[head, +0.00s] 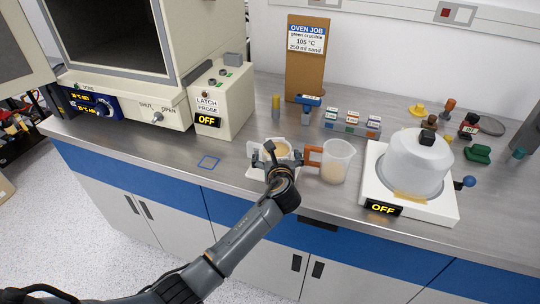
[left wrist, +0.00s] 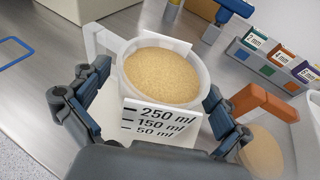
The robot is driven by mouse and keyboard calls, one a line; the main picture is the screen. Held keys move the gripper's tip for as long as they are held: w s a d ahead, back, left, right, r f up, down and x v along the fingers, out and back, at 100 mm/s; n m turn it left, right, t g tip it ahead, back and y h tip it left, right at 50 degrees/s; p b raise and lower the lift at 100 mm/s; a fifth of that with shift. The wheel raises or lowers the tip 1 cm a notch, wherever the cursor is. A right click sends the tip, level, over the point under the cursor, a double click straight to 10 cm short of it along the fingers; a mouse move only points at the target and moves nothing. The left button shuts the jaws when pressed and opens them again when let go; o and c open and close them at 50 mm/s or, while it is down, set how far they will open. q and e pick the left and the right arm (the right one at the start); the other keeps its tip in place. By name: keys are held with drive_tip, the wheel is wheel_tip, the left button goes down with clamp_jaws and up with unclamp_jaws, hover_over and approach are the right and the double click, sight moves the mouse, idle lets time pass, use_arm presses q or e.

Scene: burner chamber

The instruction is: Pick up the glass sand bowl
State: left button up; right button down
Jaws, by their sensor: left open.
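The glass sand bowl (left wrist: 204,80) is whitish, round, stands upright and is filled with tan sand. My left gripper (head: 277,160) is open, with one finger on either side of the bowl and card. In the left wrist view the fingers of the gripper (left wrist: 153,100) show gaps to the bowl. My right gripper is not in view.
A clear beaker (head: 337,162) with an orange handle stands close to the right of the bowl. A white device with a domed cover (head: 418,160) is farther right. A control box (head: 222,103) and oven stand left. Small labelled boxes (head: 352,123) are behind.

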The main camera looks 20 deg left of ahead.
use_arm(q)
drive_tip(key=c, duration=1.3)
drive_tip(key=shift+r, duration=0.1)
drive_tip(key=c, duration=0.3)
drive_tip(key=shift+r, duration=0.2)
